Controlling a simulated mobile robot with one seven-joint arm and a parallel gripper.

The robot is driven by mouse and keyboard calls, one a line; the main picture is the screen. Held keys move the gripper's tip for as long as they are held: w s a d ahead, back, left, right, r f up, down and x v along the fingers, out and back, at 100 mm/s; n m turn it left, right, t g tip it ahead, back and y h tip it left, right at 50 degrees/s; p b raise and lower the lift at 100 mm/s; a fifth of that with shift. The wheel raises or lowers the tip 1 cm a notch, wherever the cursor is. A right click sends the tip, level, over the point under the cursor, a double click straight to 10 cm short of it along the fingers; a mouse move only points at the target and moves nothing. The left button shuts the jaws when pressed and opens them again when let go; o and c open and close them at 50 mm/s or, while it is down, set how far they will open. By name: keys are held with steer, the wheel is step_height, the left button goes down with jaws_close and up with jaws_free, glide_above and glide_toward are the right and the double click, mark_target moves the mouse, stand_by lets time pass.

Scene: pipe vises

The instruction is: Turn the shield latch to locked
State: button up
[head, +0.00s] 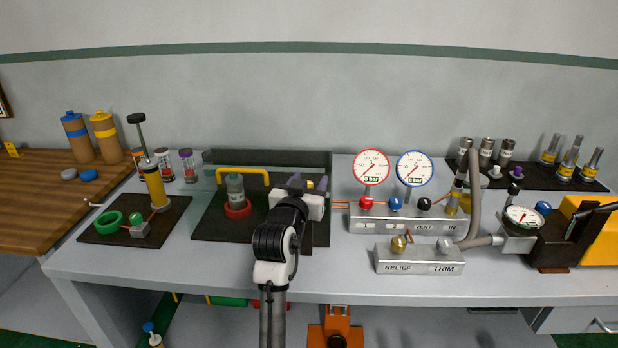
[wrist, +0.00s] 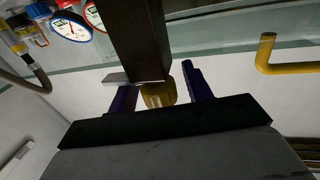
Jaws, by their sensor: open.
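The shield is a dark clear-fronted panel (head: 290,160) at the back of the dark mat, with a yellow bar handle (head: 243,171) that also shows in the wrist view (wrist: 265,58). In the wrist view a rounded yellow piece (wrist: 158,96), which looks like the latch, sits at the end of a dark post (wrist: 136,40). My gripper (head: 309,182) is at the shield's right end. Its purple fingers are open, one on each side of the yellow piece in the wrist view (wrist: 158,80). I cannot tell whether they touch it.
A green-capped bottle (head: 235,188) in a red ring (head: 238,209) stands left of my arm. Right of my gripper are a gauge manifold (head: 405,222) and a relief/trim block (head: 418,259). A yellow hand pump (head: 154,187) stands at left. The front bench strip is clear.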

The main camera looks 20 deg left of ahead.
steer(key=shift+w, duration=0.2)
steer(key=c, duration=1)
steer(key=shift+o, duration=0.2)
